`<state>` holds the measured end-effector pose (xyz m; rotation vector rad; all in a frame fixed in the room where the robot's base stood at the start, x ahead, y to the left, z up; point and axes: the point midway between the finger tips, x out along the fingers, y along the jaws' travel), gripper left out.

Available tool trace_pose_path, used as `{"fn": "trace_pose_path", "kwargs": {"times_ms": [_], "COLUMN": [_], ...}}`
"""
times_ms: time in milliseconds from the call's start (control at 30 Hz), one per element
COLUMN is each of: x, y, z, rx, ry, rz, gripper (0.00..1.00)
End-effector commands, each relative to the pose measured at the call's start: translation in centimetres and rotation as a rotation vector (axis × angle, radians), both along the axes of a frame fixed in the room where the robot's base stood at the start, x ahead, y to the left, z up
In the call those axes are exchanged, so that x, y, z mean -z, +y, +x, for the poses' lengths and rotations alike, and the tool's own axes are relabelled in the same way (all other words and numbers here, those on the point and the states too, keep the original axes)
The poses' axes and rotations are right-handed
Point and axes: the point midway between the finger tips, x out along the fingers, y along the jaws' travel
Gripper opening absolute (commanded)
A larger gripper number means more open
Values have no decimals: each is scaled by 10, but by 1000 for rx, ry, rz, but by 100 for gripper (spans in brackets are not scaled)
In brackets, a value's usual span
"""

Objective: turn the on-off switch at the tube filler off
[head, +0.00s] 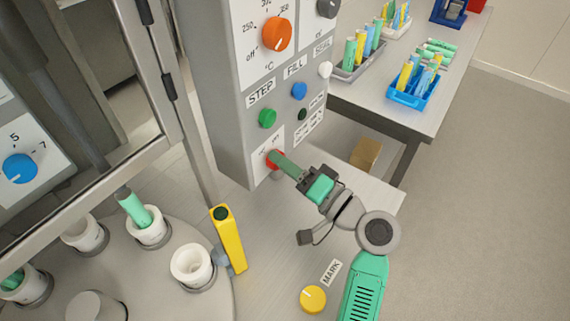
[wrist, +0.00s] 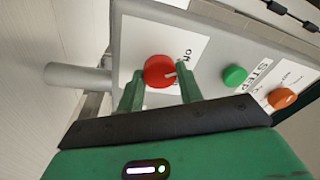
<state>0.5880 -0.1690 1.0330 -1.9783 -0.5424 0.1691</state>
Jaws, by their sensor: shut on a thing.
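The on-off switch is a red round knob with a white pointer line (wrist: 159,71), on a white label plate low on the grey control box of the tube filler. In the head view the red knob (head: 273,158) is partly hidden behind my fingers. My gripper (head: 279,161) reaches it from the right. In the wrist view my gripper (wrist: 160,88) has one green finger on each side of the knob and is shut on it. The pointer line points toward the right finger, near the partly covered "off" lettering (wrist: 187,55).
Above the switch are a green STEP button (head: 267,117), a blue FILL button (head: 299,91) and an orange temperature knob (head: 277,33). A yellow upright part (head: 228,238) stands left of my arm. A yellow MARK knob (head: 313,299) is at the front. A table with tube racks is behind right.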

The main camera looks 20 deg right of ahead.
Motion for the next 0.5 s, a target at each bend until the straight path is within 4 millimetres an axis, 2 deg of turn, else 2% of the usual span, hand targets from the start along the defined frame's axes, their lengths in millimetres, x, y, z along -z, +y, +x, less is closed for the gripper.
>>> {"fn": "trace_pose_path", "kwargs": {"times_ms": [167, 200, 267, 500], "x": [-1, -1, -1, 0], "y": [0, 0, 0, 0], "z": [0, 0, 0, 0], "rx": [1, 0, 1, 0], "ry": [-2, -2, -2, -1], "rz": [0, 0, 0, 0], "gripper": [13, 44, 55, 57]}}
